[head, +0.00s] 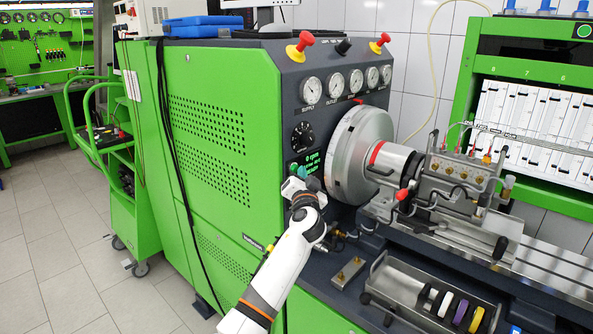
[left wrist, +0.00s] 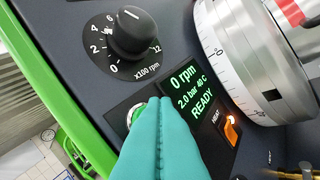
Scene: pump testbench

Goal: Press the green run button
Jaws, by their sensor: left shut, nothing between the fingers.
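The green run button (left wrist: 136,114) shows in the left wrist view as a green round piece in a pale ring. It sits on the dark panel below the speed knob, and my fingers hide most of it. My right gripper is not in view.
The display (left wrist: 196,92) reads 0 rpm and READY. The speed knob (left wrist: 132,34) and an orange heat switch (left wrist: 231,130) are close by. The large round metal drum (head: 352,155) stands right of the panel. A tray (head: 400,296) lies on the bench at the lower right.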

